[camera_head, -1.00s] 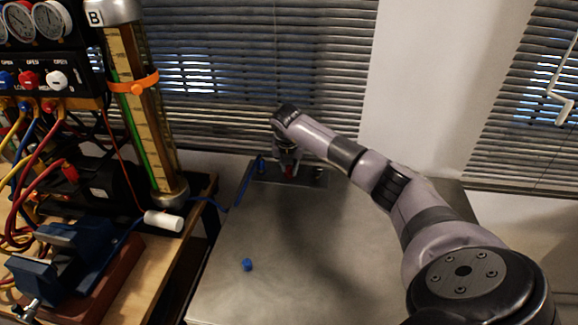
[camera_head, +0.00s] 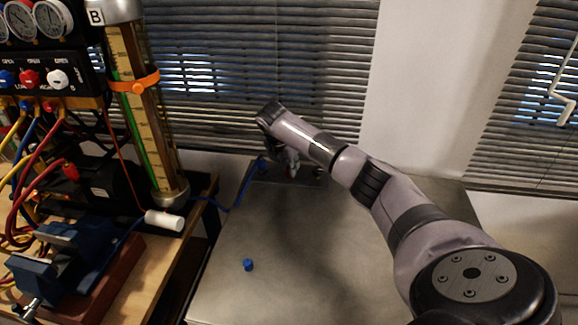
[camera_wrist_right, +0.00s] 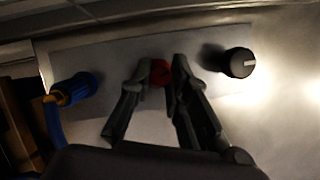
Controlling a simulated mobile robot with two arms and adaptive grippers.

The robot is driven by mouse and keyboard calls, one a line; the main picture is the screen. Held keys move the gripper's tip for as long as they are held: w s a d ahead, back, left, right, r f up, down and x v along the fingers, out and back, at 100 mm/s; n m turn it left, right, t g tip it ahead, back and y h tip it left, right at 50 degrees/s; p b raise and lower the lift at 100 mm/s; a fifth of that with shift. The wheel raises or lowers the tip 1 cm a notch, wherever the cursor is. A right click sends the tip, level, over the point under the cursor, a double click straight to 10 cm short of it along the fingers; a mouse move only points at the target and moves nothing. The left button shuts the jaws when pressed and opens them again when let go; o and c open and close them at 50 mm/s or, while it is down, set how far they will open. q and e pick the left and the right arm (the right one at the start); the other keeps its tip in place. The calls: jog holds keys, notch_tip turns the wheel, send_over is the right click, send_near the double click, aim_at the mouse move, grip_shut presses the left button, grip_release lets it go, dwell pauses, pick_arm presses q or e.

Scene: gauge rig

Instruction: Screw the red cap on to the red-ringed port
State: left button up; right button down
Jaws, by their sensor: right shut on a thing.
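My right gripper (camera_head: 287,168) is over the metal plate at the back of the table. In the right wrist view its two fingers (camera_wrist_right: 160,73) are shut on the red cap (camera_wrist_right: 160,72), which shows between the fingertips. The cap is just above or at the plate (camera_wrist_right: 112,46); I cannot tell whether it touches a port. The red-ringed port is not clearly seen; the gripper and cap may cover it. In the head view the gripper hides the cap. My left gripper is not in view.
A blue hose fitting (camera_wrist_right: 75,90) stands on the plate left of the gripper, and a black knob (camera_wrist_right: 238,62) to its right. A small blue cap (camera_head: 248,265) lies on the grey table (camera_head: 300,285). A bench with gauges (camera_head: 52,18) and a vise stands left.

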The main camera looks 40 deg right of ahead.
jog(key=shift+s+f, duration=0.2)
